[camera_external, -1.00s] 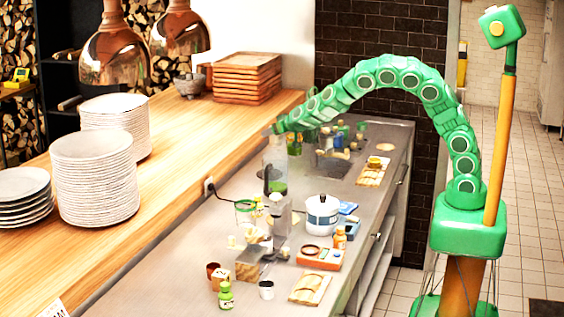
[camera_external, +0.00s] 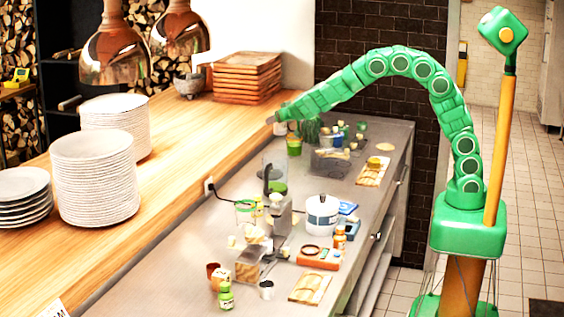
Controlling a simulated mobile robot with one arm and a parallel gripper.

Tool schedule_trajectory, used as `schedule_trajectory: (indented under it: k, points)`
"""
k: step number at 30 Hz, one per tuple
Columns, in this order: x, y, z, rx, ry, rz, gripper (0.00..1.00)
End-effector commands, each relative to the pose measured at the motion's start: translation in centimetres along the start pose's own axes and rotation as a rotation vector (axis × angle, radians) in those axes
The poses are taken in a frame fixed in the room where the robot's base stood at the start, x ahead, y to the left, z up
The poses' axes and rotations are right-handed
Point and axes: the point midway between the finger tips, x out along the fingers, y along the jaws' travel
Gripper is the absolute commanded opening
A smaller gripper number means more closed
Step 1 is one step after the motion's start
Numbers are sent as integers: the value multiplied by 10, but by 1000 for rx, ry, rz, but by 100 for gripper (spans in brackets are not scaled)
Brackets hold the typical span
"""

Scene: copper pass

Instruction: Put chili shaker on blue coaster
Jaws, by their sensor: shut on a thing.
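My gripper (camera_external: 276,118) is at the end of the green arm, high above the back of the grey counter, near the wooden shelf's edge. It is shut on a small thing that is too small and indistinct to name. I cannot pick out the chili shaker for sure. A flat blue thing (camera_external: 348,207), possibly the blue coaster, lies just right of the white pot (camera_external: 322,214), well to the right of and below my gripper in the picture.
A grey appliance (camera_external: 279,218) and several small containers crowd the middle of the counter. A green bottle (camera_external: 226,296) stands at the front. The wooden shelf (camera_external: 205,135) carries plate stacks, with copper lamps above.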

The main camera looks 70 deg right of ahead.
Motion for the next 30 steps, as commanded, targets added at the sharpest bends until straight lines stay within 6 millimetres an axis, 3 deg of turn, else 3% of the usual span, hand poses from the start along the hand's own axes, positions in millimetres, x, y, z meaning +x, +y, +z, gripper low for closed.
schedule_trajectory:
  k: [14,30]
  points:
    - [-80,-12,13,60,-1,101,28]
    - [-175,-12,70,109,-1,197,28]
